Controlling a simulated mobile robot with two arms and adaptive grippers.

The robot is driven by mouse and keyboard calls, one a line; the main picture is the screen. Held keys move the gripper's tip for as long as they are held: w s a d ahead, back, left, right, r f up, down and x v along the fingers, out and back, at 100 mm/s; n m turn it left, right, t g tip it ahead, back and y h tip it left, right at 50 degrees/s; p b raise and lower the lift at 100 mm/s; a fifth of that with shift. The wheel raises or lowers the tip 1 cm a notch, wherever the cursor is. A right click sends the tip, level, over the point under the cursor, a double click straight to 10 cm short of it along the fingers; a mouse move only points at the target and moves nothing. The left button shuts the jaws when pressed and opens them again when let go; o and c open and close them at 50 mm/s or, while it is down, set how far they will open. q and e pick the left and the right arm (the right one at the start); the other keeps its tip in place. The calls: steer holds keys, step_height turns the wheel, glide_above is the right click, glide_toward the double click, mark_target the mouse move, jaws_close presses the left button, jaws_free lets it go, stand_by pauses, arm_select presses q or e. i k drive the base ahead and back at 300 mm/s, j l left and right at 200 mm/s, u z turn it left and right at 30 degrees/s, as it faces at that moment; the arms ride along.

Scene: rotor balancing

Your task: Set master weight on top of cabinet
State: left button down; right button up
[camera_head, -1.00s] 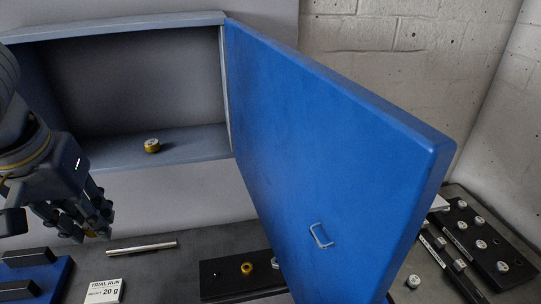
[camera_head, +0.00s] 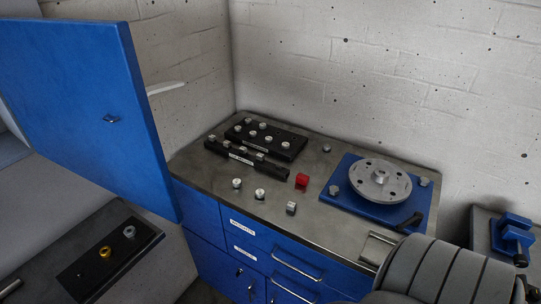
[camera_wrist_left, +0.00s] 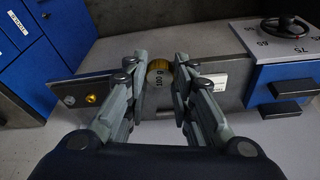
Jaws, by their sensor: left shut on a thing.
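The weight is between the fingertips, above a grey bench top. My left gripper does not show in the head view. A blue drawer cabinet (camera_head: 232,262) stands in the middle of the head view, with a grey top (camera_head: 225,172). Its drawers also show at the left of the wrist view (camera_wrist_left: 25,50). My right gripper is not in view.
An open blue door (camera_head: 75,100) rises at left. A black tray (camera_head: 85,272) lies lower left. Free room lies along the top's left front.

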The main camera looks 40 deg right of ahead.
mark_target(312, 221)
steer(key=k+j+z, duration=0.25)
steer(key=k+z, duration=0.15)
steer(key=k+j+z, duration=0.1)
steer(key=k+z, duration=0.35)
steer(key=z, duration=0.4)
steer(key=i+l+z, duration=0.1)
steer(key=z, duration=0.25)
steer(key=i+z, duration=0.1)
steer(key=z, duration=0.65)
steer(key=i, duration=0.35)
steer(key=z, duration=0.05)
